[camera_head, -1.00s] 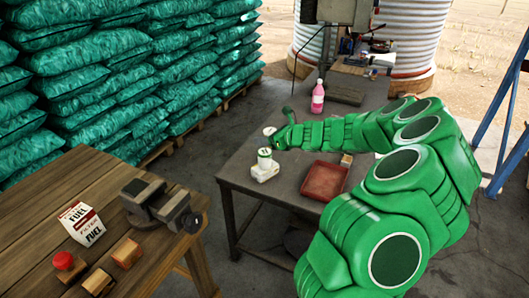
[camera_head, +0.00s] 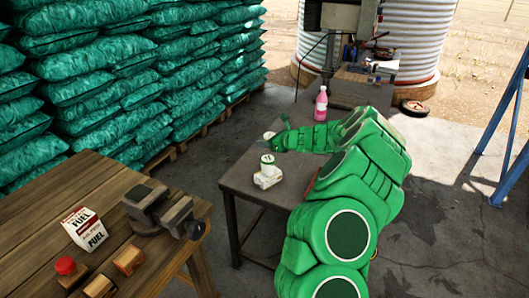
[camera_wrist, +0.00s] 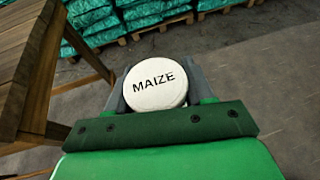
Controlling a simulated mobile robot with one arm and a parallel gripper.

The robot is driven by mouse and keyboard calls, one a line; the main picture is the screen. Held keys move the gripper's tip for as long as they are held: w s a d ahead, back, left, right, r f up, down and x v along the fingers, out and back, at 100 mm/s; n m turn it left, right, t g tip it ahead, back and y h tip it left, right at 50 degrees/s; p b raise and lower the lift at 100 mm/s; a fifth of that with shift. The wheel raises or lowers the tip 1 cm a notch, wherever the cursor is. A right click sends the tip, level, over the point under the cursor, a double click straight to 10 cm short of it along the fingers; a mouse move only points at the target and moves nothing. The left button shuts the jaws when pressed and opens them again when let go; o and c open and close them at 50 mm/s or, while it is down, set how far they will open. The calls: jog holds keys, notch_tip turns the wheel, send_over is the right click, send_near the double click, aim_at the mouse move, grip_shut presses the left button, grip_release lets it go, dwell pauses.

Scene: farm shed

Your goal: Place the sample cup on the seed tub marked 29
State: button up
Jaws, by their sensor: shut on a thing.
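My gripper (camera_wrist: 157,84) is shut on a round white sample cup (camera_wrist: 155,92) in the wrist view. Its top reads MAIZE, and one finger lies on each side. In the head view my gripper (camera_head: 271,138) and the cup (camera_head: 268,134) are small, at the far-left part of the grey metal table (camera_head: 235,178).
A pink bottle (camera_head: 321,104) stands farther back. The wooden bench (camera_head: 50,190) at left holds a vise (camera_head: 160,208), a FUEL box (camera_head: 84,230) and several small blocks. Green sacks (camera_head: 120,80) are stacked at back left. A blue post (camera_head: 505,130) is at right.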

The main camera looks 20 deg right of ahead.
send_over(265, 156)
jog(key=shift+s+a+f, duration=0.1)
jog(key=shift+s+f, duration=0.05)
jog(key=shift+f, duration=1)
jog(key=shift+s+a+f, duration=0.1)
jog(key=shift+f, duration=1.05)
jog(key=shift+f, duration=0.1)
jog(key=shift+w+f, duration=0.15)
jog(key=shift+f, duration=1.5)
jog(key=shift+f, duration=0.1)
jog(key=o, duration=1.1)
jog(key=shift+c, duration=0.2)
